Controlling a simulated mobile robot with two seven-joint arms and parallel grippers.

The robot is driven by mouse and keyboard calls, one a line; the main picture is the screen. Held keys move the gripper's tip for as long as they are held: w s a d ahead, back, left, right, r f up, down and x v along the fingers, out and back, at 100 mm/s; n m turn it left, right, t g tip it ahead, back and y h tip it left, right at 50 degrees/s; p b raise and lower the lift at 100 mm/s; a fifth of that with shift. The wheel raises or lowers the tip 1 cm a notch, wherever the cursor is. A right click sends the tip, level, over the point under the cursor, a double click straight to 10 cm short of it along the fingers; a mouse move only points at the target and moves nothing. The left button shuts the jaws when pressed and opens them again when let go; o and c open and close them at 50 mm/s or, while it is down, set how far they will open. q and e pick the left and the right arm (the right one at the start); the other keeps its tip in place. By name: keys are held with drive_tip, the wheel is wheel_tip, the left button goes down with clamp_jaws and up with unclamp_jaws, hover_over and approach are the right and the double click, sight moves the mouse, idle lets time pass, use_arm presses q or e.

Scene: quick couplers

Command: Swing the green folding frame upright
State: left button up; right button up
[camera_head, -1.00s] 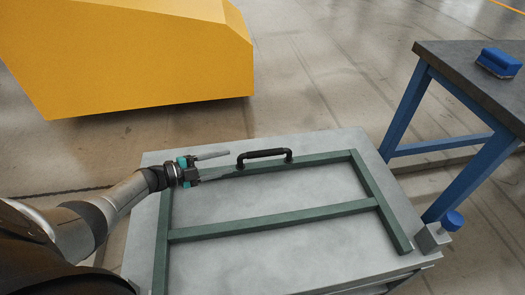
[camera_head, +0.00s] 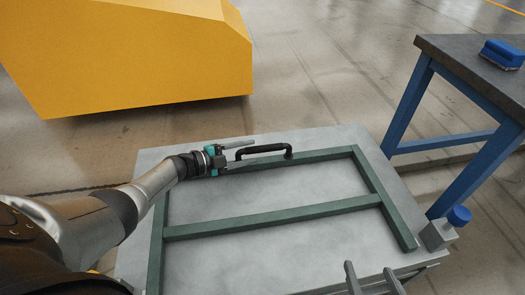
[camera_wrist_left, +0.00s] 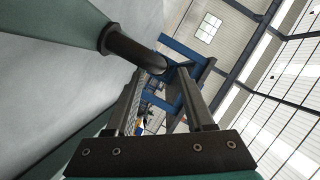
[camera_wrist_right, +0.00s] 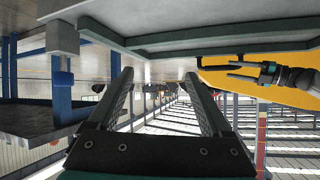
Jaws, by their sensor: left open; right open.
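The green folding frame (camera_head: 275,219) lies flat on a grey table top. A black handle (camera_head: 264,151) stands on its far bar. My left gripper (camera_head: 250,148) is open at the left end of the handle, its fingers pointing right along it. In the left wrist view the handle (camera_wrist_left: 133,48) reaches from the frame to the far side of the open fingers (camera_wrist_left: 166,95). Whether the fingers touch it I cannot tell. My right gripper (camera_head: 373,277) is open and empty at the bottom of the head view, near the table's front edge.
The grey table top (camera_head: 270,186) carries the frame. A grey block with a blue knob (camera_head: 459,216) is at its right corner. A blue-legged bench (camera_head: 475,65) with a blue brush (camera_head: 502,54) stands right. A yellow housing (camera_head: 130,60) stands back left.

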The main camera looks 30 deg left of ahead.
sight(255, 151)
use_arm(q)
drive_tip(key=shift+b+x, duration=0.4)
drive_tip(key=shift+x, duration=0.55)
drive_tip(key=shift+b+x, duration=0.4)
drive_tip(key=shift+x, duration=0.4)
drive_tip(key=shift+w+d+f+b, duration=0.2)
drive_tip(key=shift+w+d+b, duration=0.15)
drive_tip(key=shift+w, duration=0.2)
drive_tip(key=shift+w+d, duration=0.25)
drive_tip(key=shift+w, duration=0.05)
use_arm(e)
drive_tip(key=shift+s+a+r+m+t+y, duration=0.25)
drive_tip(key=shift+a+r+t+y, duration=0.3)
drive_tip(key=shift+a+r+t, duration=0.55)
drive_tip(key=shift+s+a+r+m+t+y, duration=0.2)
drive_tip(key=shift+a+r+t+y, duration=0.3)
drive_tip(key=shift+t, duration=1)
drive_tip(key=shift+a+f, duration=0.1)
drive_tip(key=shift+a, duration=0.05)
use_arm(q)
clamp_jaws()
